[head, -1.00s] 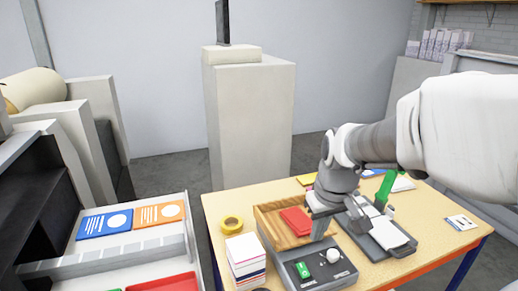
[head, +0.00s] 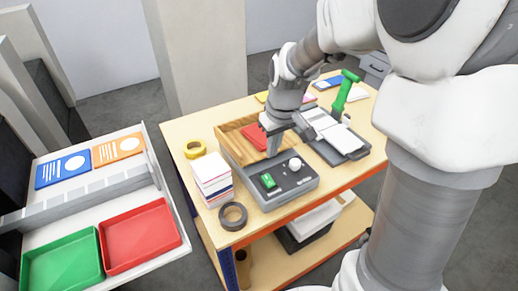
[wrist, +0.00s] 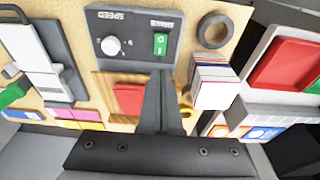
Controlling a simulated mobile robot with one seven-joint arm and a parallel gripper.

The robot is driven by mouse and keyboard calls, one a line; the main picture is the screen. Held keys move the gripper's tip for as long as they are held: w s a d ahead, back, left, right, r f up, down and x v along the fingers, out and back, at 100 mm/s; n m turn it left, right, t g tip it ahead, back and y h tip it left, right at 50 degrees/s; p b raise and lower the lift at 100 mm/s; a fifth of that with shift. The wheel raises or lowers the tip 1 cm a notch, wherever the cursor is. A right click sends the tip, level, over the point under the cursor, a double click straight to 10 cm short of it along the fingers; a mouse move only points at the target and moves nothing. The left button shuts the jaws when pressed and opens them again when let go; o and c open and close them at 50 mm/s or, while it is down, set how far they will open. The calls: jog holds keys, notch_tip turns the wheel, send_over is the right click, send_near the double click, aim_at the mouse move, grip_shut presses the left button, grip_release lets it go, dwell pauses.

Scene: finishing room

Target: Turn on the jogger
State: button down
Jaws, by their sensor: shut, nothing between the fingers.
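The jogger is a grey control box (head: 290,192) with a wooden tray (head: 232,141) behind it, on the table. Its front panel holds a green rocker switch (head: 268,180) on the left and a white knob (head: 295,164) on the right. In the wrist view the panel (wrist: 137,44) appears upside down, with the green switch (wrist: 160,44) and the knob (wrist: 111,46) marked SPEED. My gripper (head: 273,153) is shut and empty, pointing down over the tray's front edge just behind the switch. The closed fingers (wrist: 161,76) appear below the switch in the wrist view, apart from it.
A red card stack (head: 256,136) lies in the tray. A paper stack (head: 211,176), yellow tape roll (head: 194,149) and dark tape roll (head: 233,215) sit to the left. A grey device with a green handle (head: 345,90) stands to the right. Red (head: 178,234) and green trays lie left.

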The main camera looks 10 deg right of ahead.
aim_at(269, 183)
jog(key=f, duration=0.3)
jog(key=w+f, duration=0.1)
jog(key=f, duration=0.3)
jog(key=w+f, duration=0.1)
jog(key=f, duration=0.2)
jog(key=shift+a+f, duration=0.3)
jog(key=shift+w+a+f+g+p, duration=0.1)
jog(key=shift+f+g+p, duration=0.1)
jog(key=shift+g+p, duration=0.1)
jog(key=shift+s+f, duration=0.1)
jog(key=shift+s, duration=0.15)
jog(key=shift+s+d, duration=0.3)
jog(key=shift+s, duration=0.4)
jog(key=shift+w+r, duration=0.1)
jog(key=shift+r, duration=0.3)
notch_tip(269, 183, up, 13)
jog(key=s+p, duration=0.2)
jog(key=shift+s+d+r, duration=0.15)
jog(key=shift+s+d, duration=0.1)
jog(key=shift+d, duration=0.15)
